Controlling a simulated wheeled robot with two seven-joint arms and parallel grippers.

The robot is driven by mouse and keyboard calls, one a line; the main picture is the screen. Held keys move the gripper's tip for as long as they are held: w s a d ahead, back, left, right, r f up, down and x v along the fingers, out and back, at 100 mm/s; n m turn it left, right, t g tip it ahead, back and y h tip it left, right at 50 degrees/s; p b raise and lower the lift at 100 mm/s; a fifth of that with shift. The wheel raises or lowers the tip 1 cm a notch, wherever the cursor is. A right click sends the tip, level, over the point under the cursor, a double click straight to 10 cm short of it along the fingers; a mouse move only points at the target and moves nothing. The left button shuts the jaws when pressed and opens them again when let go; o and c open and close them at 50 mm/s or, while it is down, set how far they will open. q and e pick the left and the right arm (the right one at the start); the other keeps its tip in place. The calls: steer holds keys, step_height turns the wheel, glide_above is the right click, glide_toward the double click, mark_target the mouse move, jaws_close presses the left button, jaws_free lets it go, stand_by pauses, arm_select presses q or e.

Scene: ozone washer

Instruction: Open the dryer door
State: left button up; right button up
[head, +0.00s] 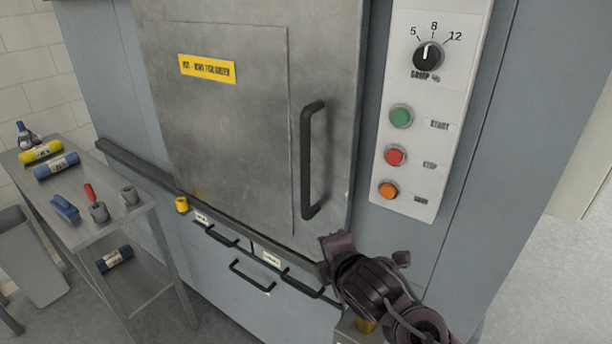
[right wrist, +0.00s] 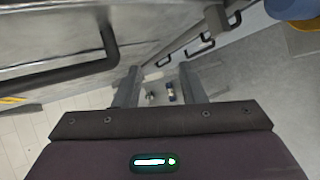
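The dryer door (head: 230,130) is a grey metal panel with a yellow label, and it looks closed. Its upright black bar handle (head: 307,160) is on the door's right side. My right gripper (head: 335,244) is just below and right of the handle's lower end, apart from it. In the right wrist view, my right gripper (right wrist: 158,74) has its two fingers spread with nothing between them. A black bar, which looks like the door handle (right wrist: 108,42), is left of the fingers. My left gripper is in neither view.
A control panel (head: 425,165) with a dial and coloured buttons is right of the door. A ledge (head: 145,168) and drawers with black handles (head: 250,276) lie below. Floor at right is clear.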

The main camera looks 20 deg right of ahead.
step_height(320, 180, up, 11)
steer(key=w+n+t, duration=0.3)
steer(key=n+t, duration=0.1)
steer(key=n, duration=0.5)
steer(key=n+t+y, duration=0.1)
steer(key=n+t, duration=0.1)
steer(key=n, duration=0.7)
glide_toward(308, 138)
steer(key=w, duration=0.4)
steer(key=w+p, duration=0.1)
steer(key=w, duration=0.2)
steer(key=w+p, duration=0.2)
steer(key=w, duration=0.1)
steer(key=shift+a, duration=0.25)
steer(key=shift+w+f, duration=0.15)
steer(key=shift+w, duration=0.3)
jaws_close()
